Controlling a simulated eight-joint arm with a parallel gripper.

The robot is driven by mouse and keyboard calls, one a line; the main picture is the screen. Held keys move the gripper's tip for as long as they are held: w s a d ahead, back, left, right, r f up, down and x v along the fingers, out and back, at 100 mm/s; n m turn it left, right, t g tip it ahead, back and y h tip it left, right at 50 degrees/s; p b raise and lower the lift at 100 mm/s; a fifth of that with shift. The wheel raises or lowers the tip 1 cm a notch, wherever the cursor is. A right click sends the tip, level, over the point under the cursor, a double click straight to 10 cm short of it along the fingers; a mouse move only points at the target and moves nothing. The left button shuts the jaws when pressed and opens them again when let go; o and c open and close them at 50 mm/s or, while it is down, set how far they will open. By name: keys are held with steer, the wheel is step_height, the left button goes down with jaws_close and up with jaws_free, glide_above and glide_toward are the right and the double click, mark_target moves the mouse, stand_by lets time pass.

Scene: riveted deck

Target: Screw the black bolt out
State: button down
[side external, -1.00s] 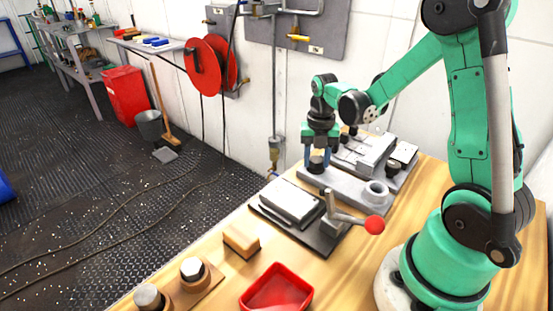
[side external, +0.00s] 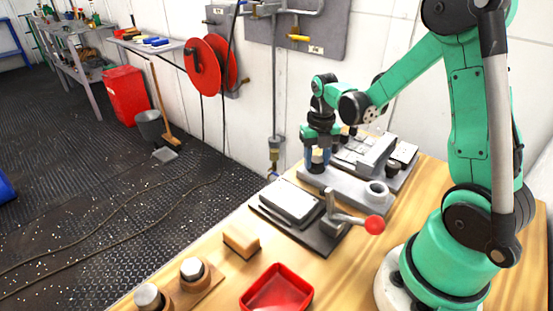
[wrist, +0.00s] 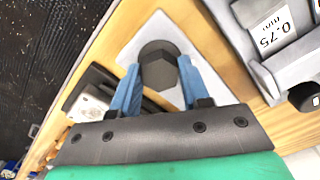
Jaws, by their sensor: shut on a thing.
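The black bolt (side external: 317,164) stands upright at the left end of a light grey plate (side external: 343,184) on the wooden bench. In the wrist view its dark hexagonal head (wrist: 159,66) lies between my two blue fingers. My gripper (side external: 317,160) points straight down and is shut on the bolt; it also shows in the wrist view (wrist: 160,78). The bolt's shank and its thread in the plate are hidden.
A clamp with a red knob (side external: 374,225) stands in front. A tan block (side external: 241,240), a red tray (side external: 277,290) and machinery (side external: 372,152) behind flank the plate.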

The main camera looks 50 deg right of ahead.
mark_target(317, 159)
steer(key=shift+c, duration=2.1)
jaws_free()
steer(key=shift+r, duration=2.8)
